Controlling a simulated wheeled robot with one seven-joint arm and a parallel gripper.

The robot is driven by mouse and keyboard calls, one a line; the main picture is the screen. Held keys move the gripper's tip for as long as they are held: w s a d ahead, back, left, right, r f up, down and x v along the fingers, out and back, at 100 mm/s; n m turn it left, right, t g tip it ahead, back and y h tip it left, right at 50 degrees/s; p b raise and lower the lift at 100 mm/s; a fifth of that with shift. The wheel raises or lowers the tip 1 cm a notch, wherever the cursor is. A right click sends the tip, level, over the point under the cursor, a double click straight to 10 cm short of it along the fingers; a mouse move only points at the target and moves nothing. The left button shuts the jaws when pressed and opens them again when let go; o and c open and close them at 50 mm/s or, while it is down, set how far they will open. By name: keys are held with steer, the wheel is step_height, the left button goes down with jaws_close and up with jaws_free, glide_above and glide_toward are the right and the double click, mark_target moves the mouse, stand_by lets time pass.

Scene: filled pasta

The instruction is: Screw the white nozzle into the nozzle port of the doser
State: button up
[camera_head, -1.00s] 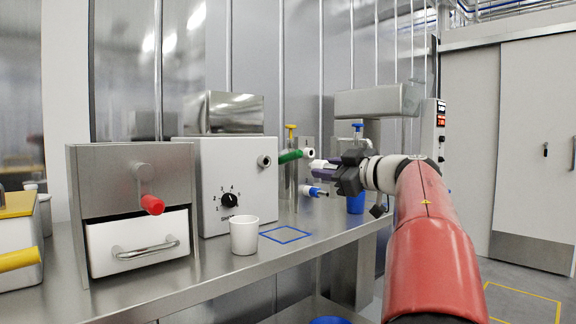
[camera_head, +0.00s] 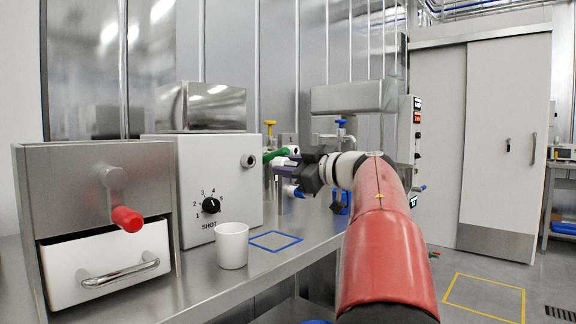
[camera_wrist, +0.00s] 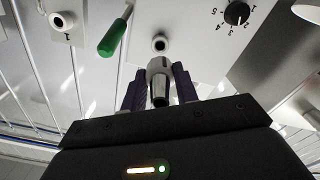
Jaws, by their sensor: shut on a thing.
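The white doser (camera_head: 205,180) stands on the steel bench, with a dial marked SHOT on its front. Its nozzle port (camera_head: 249,160) is a round collar at the upper right of the front face. The port also shows in the wrist view (camera_wrist: 160,44). My gripper (camera_wrist: 158,86) is shut on the white nozzle (camera_wrist: 159,64), which has a grey, dark-ended tip. In the wrist view the nozzle lies just below the port, and a small gap seems to separate them. In the head view my gripper (camera_head: 288,170) is right of the port; the nozzle is hard to make out there.
A green handle (camera_wrist: 112,38) is close beside the port. A white cup (camera_head: 232,246) stands before the doser, left of a blue outlined square (camera_head: 275,241). A steel unit with a red-tipped lever (camera_head: 126,219) and a drawer (camera_head: 105,270) stands at left.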

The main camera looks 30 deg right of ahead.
mark_target(271, 163)
steer(key=shift+r, duration=0.2)
steer(key=shift+f+p+x, duration=0.2)
steer(key=shift+p+x, duration=0.15)
steer(key=shift+x, duration=2.45)
steer(key=shift+x, duration=1.2)
steer(key=o, duration=1.4)
steer(key=shift+v, duration=3.5)
